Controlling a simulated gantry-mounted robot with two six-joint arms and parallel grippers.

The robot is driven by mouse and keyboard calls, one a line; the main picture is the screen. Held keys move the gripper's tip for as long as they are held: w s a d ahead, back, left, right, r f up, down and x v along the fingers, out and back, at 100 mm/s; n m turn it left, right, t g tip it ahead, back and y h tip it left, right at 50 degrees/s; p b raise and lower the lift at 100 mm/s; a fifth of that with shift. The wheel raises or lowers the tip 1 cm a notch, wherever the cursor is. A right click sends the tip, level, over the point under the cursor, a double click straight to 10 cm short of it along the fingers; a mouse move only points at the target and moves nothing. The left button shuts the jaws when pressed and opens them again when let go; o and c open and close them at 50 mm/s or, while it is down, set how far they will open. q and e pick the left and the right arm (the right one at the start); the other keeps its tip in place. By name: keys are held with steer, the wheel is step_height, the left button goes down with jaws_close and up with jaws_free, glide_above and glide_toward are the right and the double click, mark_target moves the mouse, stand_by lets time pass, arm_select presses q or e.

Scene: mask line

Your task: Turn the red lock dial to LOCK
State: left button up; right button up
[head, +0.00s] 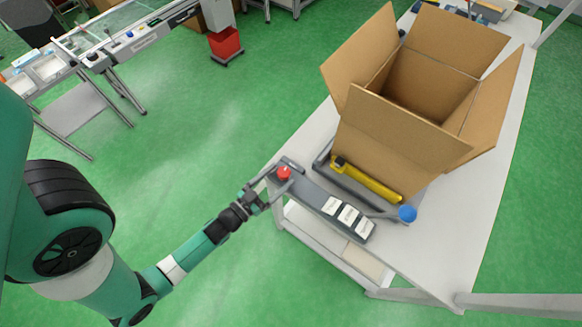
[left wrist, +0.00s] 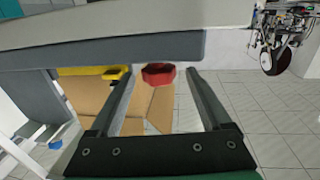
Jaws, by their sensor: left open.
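The red lock dial (head: 284,172) sits at the near left end of a dark grey panel (head: 315,196) on the white table. In the left wrist view the red dial (left wrist: 158,75) shows between the two fingers, at about the level of their tips. My left gripper (head: 274,178) is open, with its fingers on either side of the dial. I cannot tell whether either finger touches it. The dial's marking and the LOCK label are not readable. My right gripper is not in view.
An open cardboard box (head: 400,130) stands on the table (head: 470,215) behind the panel. A yellow bar (head: 368,180) and a blue knob (head: 407,214) lie in front of it. White labels (head: 347,214) are on the panel. Green floor (head: 200,130) is clear left of the table.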

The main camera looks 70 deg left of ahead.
mark_target(291, 170)
arm_select(q)
steer(key=x, duration=0.5)
steer(key=shift+w+a+b, duration=0.1)
steer(key=shift+w+b, duration=0.25)
steer(key=shift+w, duration=0.05)
